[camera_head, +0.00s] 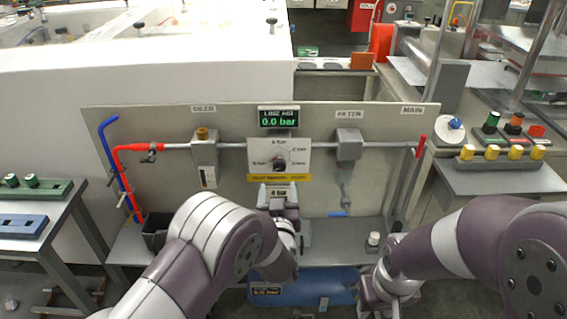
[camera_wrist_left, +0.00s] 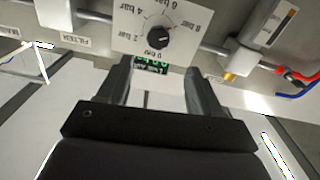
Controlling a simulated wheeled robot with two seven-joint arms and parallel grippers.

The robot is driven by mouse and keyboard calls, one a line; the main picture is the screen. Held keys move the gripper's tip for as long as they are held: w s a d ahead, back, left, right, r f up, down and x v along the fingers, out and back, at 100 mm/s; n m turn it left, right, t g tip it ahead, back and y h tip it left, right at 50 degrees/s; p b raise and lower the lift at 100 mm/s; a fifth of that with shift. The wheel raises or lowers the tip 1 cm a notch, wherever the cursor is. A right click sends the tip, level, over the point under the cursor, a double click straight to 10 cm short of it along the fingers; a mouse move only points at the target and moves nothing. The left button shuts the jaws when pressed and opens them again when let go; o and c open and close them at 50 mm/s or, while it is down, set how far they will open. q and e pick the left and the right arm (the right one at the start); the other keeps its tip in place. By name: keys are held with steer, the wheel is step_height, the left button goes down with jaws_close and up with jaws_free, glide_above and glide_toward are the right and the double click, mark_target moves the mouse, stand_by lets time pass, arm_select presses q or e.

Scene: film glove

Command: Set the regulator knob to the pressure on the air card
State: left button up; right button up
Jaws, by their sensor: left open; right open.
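The regulator knob (camera_head: 279,164) is a round black knob on a white dial plate (camera_head: 300,148) in the middle of the panel. It also shows in the left wrist view (camera_wrist_left: 158,38), with bar marks around it; its exact setting is hard to read. The green display (camera_head: 279,117) above reads 0.0 bar.
A shelf (camera_head: 340,254) juts out below, above a blue tank (camera_head: 318,284). Side tables stand left and right.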

mark_target(279, 167)
arm_select(q)
steer(key=w, duration=1.1)
steer(key=shift+w+d+f, duration=0.1)
steer(key=shift+w+d, duration=0.1)
steer(key=shift+w, duration=0.15)
steer(key=c, duration=1)
